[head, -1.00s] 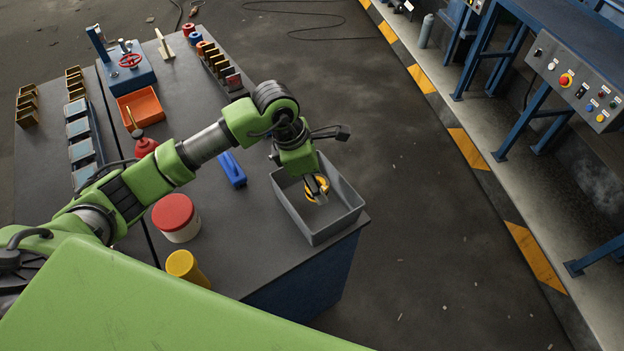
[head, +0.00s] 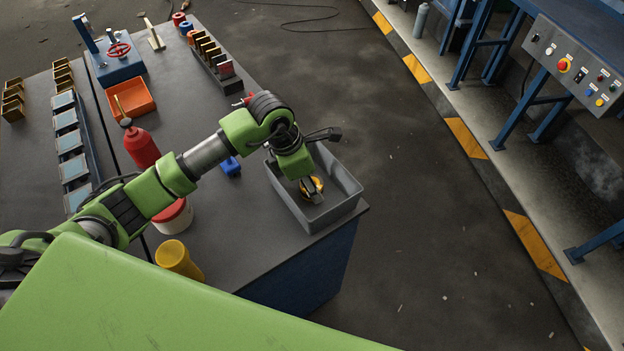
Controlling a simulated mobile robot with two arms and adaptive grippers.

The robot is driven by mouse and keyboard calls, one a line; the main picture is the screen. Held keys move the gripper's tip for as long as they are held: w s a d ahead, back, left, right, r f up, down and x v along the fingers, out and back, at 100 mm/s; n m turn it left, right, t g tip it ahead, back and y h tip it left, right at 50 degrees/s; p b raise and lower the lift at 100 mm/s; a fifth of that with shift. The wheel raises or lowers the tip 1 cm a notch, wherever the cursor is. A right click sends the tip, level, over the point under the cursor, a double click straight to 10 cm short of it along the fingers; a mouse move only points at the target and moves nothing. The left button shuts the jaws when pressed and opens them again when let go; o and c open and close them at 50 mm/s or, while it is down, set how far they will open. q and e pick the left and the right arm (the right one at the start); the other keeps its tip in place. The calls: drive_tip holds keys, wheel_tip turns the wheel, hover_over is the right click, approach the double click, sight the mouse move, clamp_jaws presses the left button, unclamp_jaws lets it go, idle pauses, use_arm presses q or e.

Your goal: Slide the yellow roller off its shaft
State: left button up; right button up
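My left gripper (head: 313,191) points down inside the grey bin (head: 338,212) at the table's right corner. A yellow ring-like thing, which looks like the yellow roller (head: 319,184), shows at its fingers inside the bin. It is partly hidden by the fingers. I cannot tell whether the fingers hold it or are apart from it. A blue fixture (head: 124,70) with a red handwheel and a blue post stands at the table's far end. I cannot make out a bare shaft on it. My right gripper is not in view.
An orange tray (head: 131,98), a red bottle (head: 141,148), a red-lidded tub (head: 172,218), a yellow cup (head: 179,261) and a blue object (head: 231,167) stand on the table. A dark rack (head: 226,82) lies along its right edge. Open floor is right of the table.

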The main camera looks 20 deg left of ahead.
use_arm(q)
drive_tip(key=shift+f, duration=0.25)
drive_tip(key=o, duration=1.2)
drive_tip(key=v, duration=1.2)
